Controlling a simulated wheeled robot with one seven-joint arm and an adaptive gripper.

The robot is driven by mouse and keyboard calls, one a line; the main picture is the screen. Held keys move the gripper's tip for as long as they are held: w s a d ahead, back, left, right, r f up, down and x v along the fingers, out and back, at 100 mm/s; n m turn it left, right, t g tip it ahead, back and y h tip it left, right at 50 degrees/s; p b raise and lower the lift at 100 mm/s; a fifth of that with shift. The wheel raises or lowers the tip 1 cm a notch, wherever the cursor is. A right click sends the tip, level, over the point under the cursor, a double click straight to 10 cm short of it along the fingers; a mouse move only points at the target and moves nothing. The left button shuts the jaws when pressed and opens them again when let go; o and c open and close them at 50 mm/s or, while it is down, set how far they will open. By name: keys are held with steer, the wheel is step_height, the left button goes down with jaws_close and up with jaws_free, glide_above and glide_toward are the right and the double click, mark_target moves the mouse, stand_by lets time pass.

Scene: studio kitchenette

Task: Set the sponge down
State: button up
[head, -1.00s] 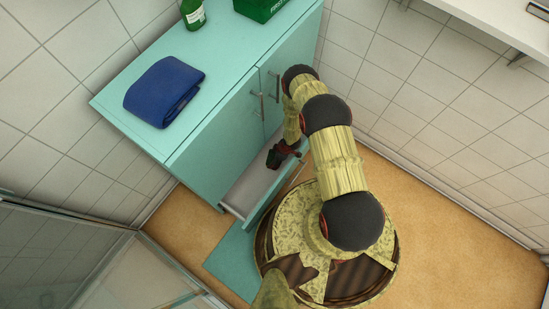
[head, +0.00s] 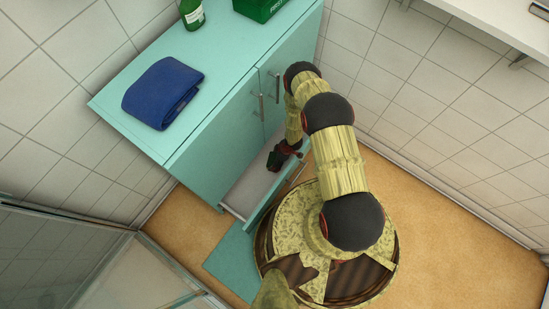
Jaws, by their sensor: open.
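My gripper (head: 273,163), dark with red parts, is small in the head view at the end of my bent arm. It is over or inside the open drawer (head: 247,186) at the bottom of the turquoise cabinet (head: 215,135). The gripper is open. I cannot make out a sponge; the gripper, the arm or the drawer front may hide it. The pale drawer floor that shows to the left of the gripper is bare.
On the cabinet top lie a folded blue cloth (head: 163,92), a green bottle (head: 191,14) and a green box (head: 260,8). A white shelf (head: 490,22) is at upper right. A glass panel (head: 60,255) stands at lower left. The floor at right is clear.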

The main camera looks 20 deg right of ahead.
steer(key=p+v, duration=0.4)
steer(key=v, duration=0.7)
steer(key=shift+r, duration=0.4)
steer(key=shift+w+r, duration=0.1)
steer(key=shift+r, duration=0.05)
